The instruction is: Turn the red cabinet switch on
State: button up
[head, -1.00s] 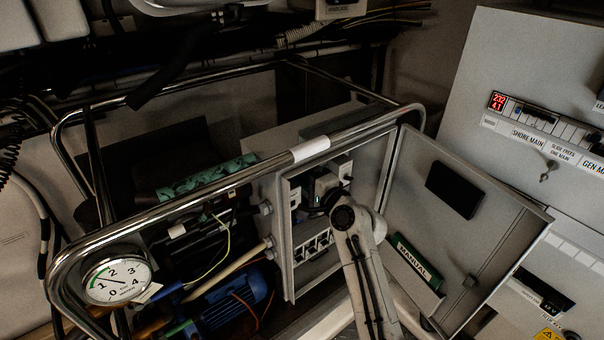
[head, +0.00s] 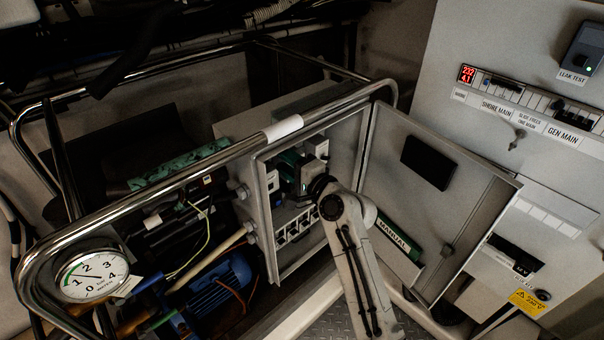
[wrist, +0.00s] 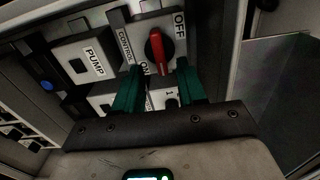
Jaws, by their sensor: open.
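The red cabinet switch (wrist: 159,50) shows in the wrist view as a red handle on a dark round base. It sits on a grey block marked CONTROL, with OFF at its upper right and ON at its lower left. The handle stands nearly upright in the picture. My gripper (wrist: 159,68) is open, with one green finger on each side of the handle's lower end. I cannot tell if either finger touches it. In the head view my arm reaches into the open grey cabinet (head: 262,225), and the switch cannot be made out there.
A block marked PUMP (wrist: 85,60) is left of the switch, and another block lies below, partly behind my fingers. The cabinet door (head: 440,200) stands open to the right. A chrome tube frame (head: 200,160) runs beside and above the cabinet, with a gauge (head: 90,276) at left.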

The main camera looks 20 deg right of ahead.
jog(key=b+v, duration=0.1)
jog(key=v, duration=0.6)
jog(key=shift+s+d, duration=0.15)
jog(key=shift+s, duration=0.2)
jog(key=s+f+n+g+h, duration=0.2)
jog(key=s+f+n+g, duration=0.6)
jog(key=s+f, duration=0.7)
jog(key=s+d+f+n+g+h, duration=0.2)
jog(key=s+f+n+g, duration=0.1)
jog(key=s, duration=0.9)
jog(key=s+d+f+n+g+h, duration=0.1)
jog(key=s+g, duration=0.4)
jog(key=s, duration=0.6)
notch_tip(320, 180, down, 2)
jog(key=shift+s+d+f+n+h, duration=0.15)
jog(key=shift+s+d+n+h, duration=0.3)
jog(key=shift+n, duration=0.55)
jog(key=shift+o, duration=0.3)
jog(key=shift+w, duration=0.1)
